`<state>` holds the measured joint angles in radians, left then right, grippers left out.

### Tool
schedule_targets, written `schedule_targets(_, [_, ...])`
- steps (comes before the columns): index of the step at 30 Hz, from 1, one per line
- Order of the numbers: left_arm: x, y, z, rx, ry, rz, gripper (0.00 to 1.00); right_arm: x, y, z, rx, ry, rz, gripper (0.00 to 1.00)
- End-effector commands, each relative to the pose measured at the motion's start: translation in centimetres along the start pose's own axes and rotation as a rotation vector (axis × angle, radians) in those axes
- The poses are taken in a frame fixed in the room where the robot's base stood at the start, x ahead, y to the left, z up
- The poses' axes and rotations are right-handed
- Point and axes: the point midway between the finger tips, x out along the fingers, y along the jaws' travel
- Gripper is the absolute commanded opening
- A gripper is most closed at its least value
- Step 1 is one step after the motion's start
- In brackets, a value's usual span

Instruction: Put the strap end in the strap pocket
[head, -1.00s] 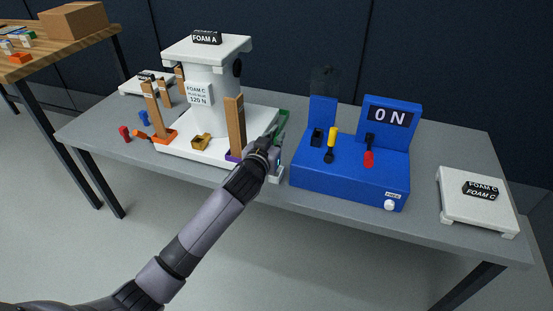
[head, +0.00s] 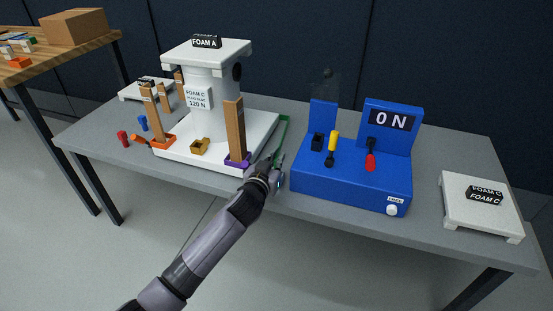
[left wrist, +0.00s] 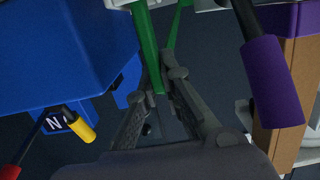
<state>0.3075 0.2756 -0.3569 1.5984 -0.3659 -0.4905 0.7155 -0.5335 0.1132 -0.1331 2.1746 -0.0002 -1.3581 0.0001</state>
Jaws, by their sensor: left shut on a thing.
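The green strap (head: 284,131) runs along the right side of the white stand, toward the table's front. In the left wrist view, green strap lengths (left wrist: 149,45) reach down to my fingertips. My left gripper (head: 274,166) is shut on the strap, near the table's front edge between the stand and the blue unit. Its fingers show in the left wrist view (left wrist: 161,65); the strap's exact end is partly hidden there. A small gold open-topped box (head: 200,147) sits on the stand's base; I cannot tell whether it is the strap pocket. My right gripper is not in view.
The white stand (head: 180,152) carries brown posts, one in a purple holder (head: 238,161). The blue unit (head: 345,187) with levers is close on the gripper's right. A white platform (head: 470,218) is at far right. Red and blue pegs (head: 143,123) lie left.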

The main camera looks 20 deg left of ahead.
Motion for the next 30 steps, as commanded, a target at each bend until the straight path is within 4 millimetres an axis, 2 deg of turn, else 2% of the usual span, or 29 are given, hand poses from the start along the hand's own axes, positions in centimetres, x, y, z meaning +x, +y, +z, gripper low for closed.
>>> schedule_targets(1, [0.0,0.0,0.1,-0.001,0.000,0.000,0.00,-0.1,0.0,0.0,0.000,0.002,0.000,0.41])
schedule_targets(2, [0.0,0.0,0.2,-0.001,-0.001,0.000,0.08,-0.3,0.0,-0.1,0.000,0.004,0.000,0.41])
schedule_targets(3, [0.0,0.0,0.1,0.000,-0.001,0.000,0.10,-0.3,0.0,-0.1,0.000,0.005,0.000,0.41])
schedule_targets(11, [0.0,0.0,0.1,0.000,-0.001,0.000,0.27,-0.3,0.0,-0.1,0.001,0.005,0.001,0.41])
schedule_targets(23, [0.0,0.0,-0.3,0.001,0.000,0.000,0.27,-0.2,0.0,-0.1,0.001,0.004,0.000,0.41])
schedule_targets(26, [-1.6,0.0,-0.1,-0.001,-0.003,0.000,0.27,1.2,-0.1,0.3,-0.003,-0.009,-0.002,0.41])
schedule_targets(30, [-4.6,0.0,-0.1,-0.001,-0.003,0.001,0.27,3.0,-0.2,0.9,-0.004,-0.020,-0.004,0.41])
